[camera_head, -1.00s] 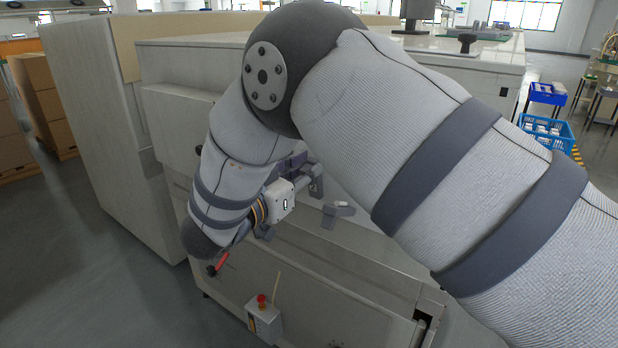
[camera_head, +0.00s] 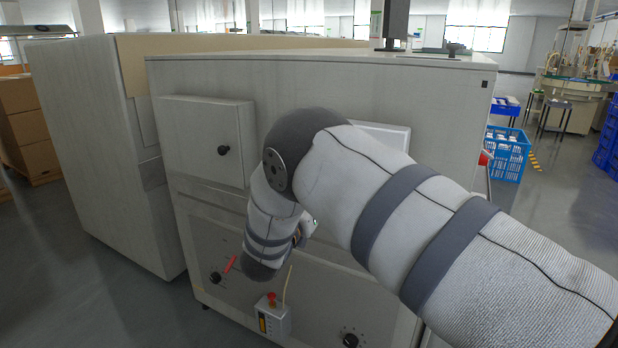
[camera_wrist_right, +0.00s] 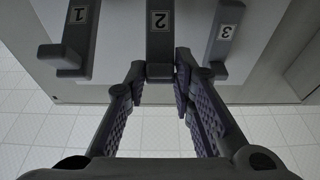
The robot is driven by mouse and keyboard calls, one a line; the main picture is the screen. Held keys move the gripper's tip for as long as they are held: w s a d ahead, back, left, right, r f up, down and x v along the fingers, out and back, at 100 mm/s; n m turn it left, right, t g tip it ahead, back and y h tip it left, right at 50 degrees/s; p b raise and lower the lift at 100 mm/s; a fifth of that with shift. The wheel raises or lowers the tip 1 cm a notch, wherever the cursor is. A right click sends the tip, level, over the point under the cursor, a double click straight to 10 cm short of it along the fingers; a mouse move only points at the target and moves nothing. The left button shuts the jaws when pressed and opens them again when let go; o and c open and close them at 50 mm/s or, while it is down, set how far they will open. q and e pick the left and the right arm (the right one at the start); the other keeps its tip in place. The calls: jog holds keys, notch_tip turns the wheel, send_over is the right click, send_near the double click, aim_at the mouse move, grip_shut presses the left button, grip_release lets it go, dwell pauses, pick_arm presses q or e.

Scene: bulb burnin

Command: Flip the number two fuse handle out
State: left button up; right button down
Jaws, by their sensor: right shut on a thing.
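In the right wrist view, three dark grey fuse handles with upside-down number labels stick out of a pale panel: handle 1 (camera_wrist_right: 75,38) at left, handle 2 (camera_wrist_right: 159,45) in the middle and handle 3 (camera_wrist_right: 223,45) at right. My right gripper (camera_wrist_right: 160,76) has a finger on each side of the end of handle 2 and is shut on it. In the head view my right arm hides the handles. My left gripper is out of view.
Below the arm are a red lever (camera_head: 231,264), a box with a red button (camera_head: 272,312) and a black knob (camera_head: 351,340). A closed hatch (camera_head: 203,140) is at upper left. A red-topped handle (camera_head: 485,158) stands at the machine's right edge.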

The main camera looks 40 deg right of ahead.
jog(key=shift+s+a+f, duration=0.1)
jog(key=shift+s+f, duration=0.05)
jog(key=shift+f, duration=0.6)
jog(key=shift+s+a+f, duration=0.1)
jog(key=shift+f, duration=0.65)
jog(key=c, duration=1.7)
grip_release()
jog(key=shift+o, duration=1.1)
jog(key=shift+d+f, duration=0.1)
jog(key=shift+d, duration=0.1)
jog(key=v, duration=1.2)
jog(key=shift+r, duration=0.25)
